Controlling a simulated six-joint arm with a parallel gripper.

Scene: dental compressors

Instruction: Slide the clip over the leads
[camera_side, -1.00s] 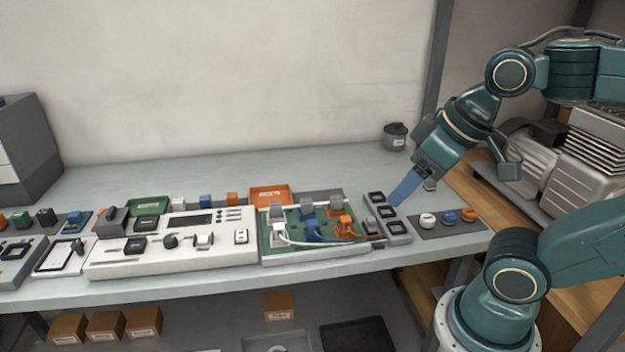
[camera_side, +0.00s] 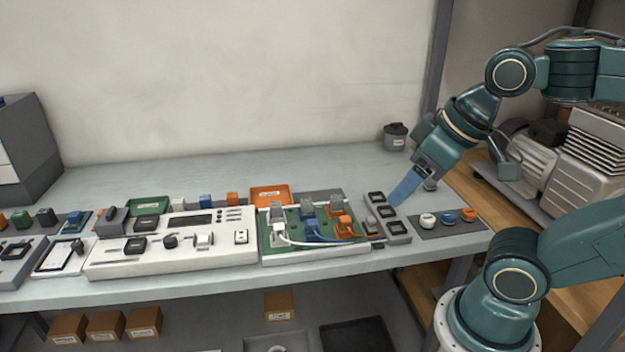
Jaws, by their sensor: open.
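White, blue and orange leads (camera_side: 330,241) run to the right from plugs on a green board (camera_side: 272,247) in a white frame. Their free ends lie close together at the board's right edge, by a small dark part (camera_side: 377,243). Several black rectangular frames, which look like clips (camera_side: 386,211), sit in a row on a grey holder (camera_side: 408,239) just right of the board. My gripper (camera_side: 397,201) points down and left with blue fingers, its tips at or just above these clips. It is open; I cannot tell whether it touches a clip. The fingers partly cover the holder's right side.
A dark mat with white, blue and orange round parts (camera_side: 448,217) lies right of the holder. A white control panel (camera_side: 170,255) stands left of the board. An orange tray (camera_side: 270,194) is behind the board. The back of the bench is mostly clear.

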